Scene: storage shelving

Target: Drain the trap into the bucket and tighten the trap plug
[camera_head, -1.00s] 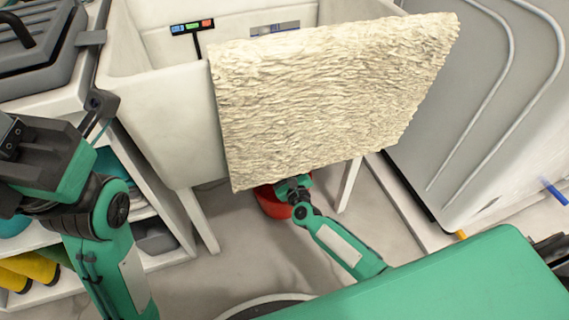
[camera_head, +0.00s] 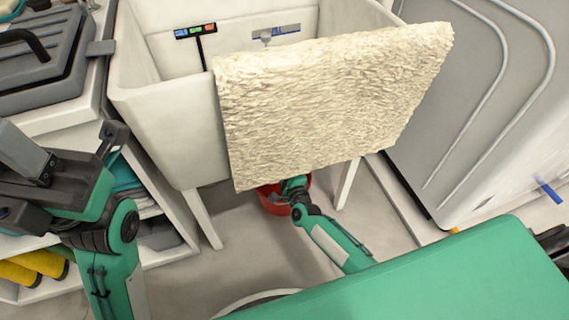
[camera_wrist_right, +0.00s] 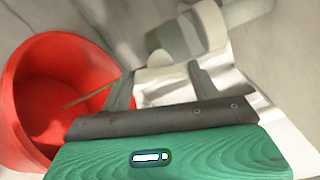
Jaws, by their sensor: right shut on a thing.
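The red bucket (camera_head: 271,203) stands on the floor under the white sink, partly hidden in the head view by my right arm and a rough cream panel. Its open mouth shows at the left of the right wrist view (camera_wrist_right: 28,100). The trap (camera_wrist_right: 185,35), pale and grey pipe parts, lies just beyond my right gripper (camera_wrist_right: 168,84). That gripper is shut on a pale piece, apparently the trap plug (camera_wrist_right: 165,92), beside the bucket. A thin brown streak crosses the bucket.
The cream panel (camera_head: 330,105) hangs in front of the sink (camera_head: 165,125) and blocks the view beneath it. A shelf with yellow rolls (camera_head: 35,265) and a grey case (camera_head: 40,50) is at left. A grey appliance (camera_head: 480,100) stands at right. Floor before the bucket is partly clear.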

